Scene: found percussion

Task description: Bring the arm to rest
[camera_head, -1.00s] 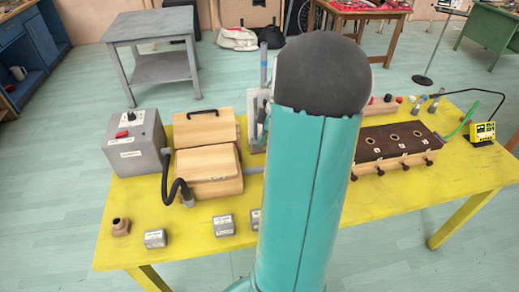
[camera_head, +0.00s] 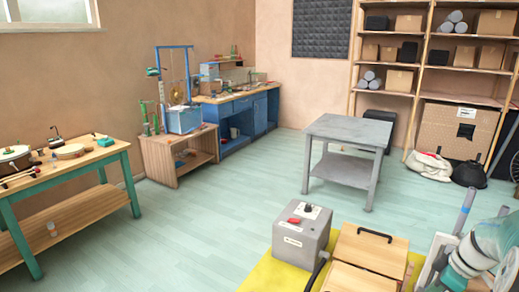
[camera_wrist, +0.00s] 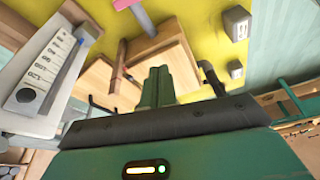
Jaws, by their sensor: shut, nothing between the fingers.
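My gripper (camera_wrist: 157,86) shows in the wrist view as two green fingers pressed together, shut and empty. Beyond its tips is the wooden box (camera_wrist: 155,45) on the yellow table (camera_wrist: 200,22); I cannot tell how far apart they are. In the head view only a teal and grey part of my arm shows at the lower right edge, and my fingers cannot be made out there.
In the wrist view a white device with a numbered scale (camera_wrist: 48,70) stands close on the left. In the head view a grey box with a red switch (camera_head: 301,232) and a wooden box (camera_head: 368,255) sit on the table. Open floor (camera_head: 200,225) lies left.

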